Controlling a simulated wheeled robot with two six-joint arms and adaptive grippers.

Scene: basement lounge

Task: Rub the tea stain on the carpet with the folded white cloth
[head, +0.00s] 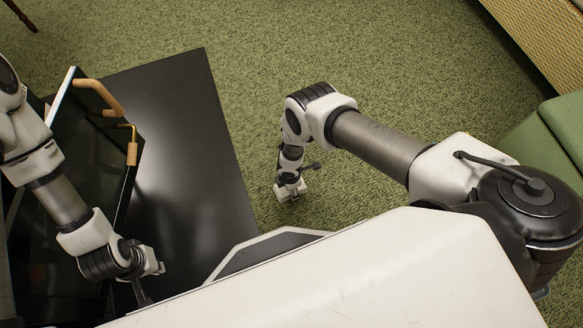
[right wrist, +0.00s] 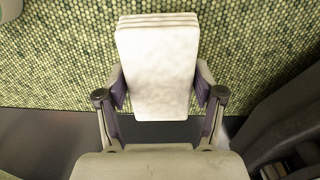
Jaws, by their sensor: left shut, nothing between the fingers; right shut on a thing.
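The folded white cloth (right wrist: 157,70) is a stack of pale layers, held between the two fingers of my right gripper (right wrist: 160,92) in the right wrist view. In the head view my right gripper (head: 290,188) points down low over the green carpet (head: 390,60), right of the black table; I cannot tell whether the cloth touches the carpet. I can make out no tea stain in either view; the cloth and my own body hide part of the carpet. My left gripper (head: 141,292) is shut and empty, over the black table area at the lower left.
A low glossy black table (head: 185,130) stands left of my right gripper. On its left is a dark case with tan handles (head: 100,95). A green cushioned seat (head: 560,130) and a patterned seat side (head: 535,40) edge the right. Open carpet lies ahead.

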